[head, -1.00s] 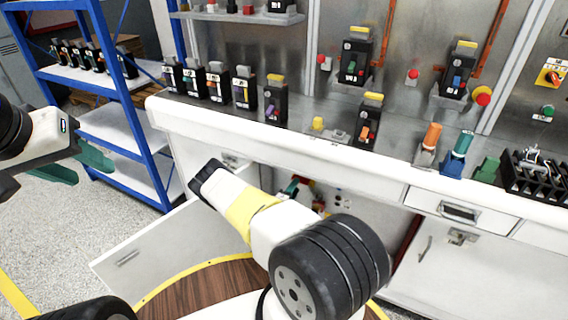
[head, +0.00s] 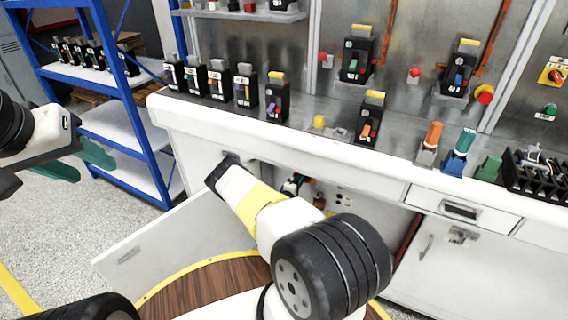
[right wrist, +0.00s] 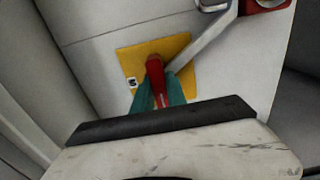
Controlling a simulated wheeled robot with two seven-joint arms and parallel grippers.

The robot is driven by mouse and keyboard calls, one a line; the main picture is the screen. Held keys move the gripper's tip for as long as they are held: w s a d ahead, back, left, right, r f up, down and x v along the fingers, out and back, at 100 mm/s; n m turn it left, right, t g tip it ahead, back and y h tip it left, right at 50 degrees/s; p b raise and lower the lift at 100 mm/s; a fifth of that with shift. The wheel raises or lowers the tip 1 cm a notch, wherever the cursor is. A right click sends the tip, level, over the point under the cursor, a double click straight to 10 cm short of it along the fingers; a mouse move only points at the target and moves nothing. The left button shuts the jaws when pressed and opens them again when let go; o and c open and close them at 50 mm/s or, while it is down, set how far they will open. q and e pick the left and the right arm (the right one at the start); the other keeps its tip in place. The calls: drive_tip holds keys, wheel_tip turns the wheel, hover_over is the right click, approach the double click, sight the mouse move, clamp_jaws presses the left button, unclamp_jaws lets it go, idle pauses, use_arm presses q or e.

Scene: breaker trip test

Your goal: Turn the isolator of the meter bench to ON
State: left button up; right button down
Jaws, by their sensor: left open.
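In the right wrist view, the isolator is a red handle (right wrist: 155,68) on a square yellow plate (right wrist: 183,45), with a small black-and-white label at the plate's left side. My right gripper's teal fingers (right wrist: 160,93) lie on both sides of the handle and look closed on it. In the head view my right arm reaches to the open cupboard under the bench (head: 390,155); its fingers cannot be made out clearly there. My left gripper (head: 80,162) is open and empty at the left, in front of the blue shelf, away from the bench.
A grey metal bar (right wrist: 205,42) runs close beside the handle, with a red part (right wrist: 262,14) at the top right. The open cupboard door (head: 150,245) sticks out at the lower left. Several breakers stand on the bench top. A blue rack (head: 118,95) stands at the left.

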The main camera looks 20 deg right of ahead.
drive_tip(key=shift+m, duration=0.4)
drive_tip(key=m, duration=0.3)
drive_tip(key=shift+m, duration=0.4)
drive_tip(key=m, duration=0.4)
drive_tip(key=shift+m, duration=0.3)
drive_tip(key=m, duration=0.4)
drive_tip(key=shift+f, duration=0.1)
drive_tip(key=shift+m, duration=2.5)
drive_tip(key=shift+a, duration=0.1)
drive_tip(key=c, duration=1.3)
unclamp_jaws()
drive_tip(key=shift+c, duration=0.2)
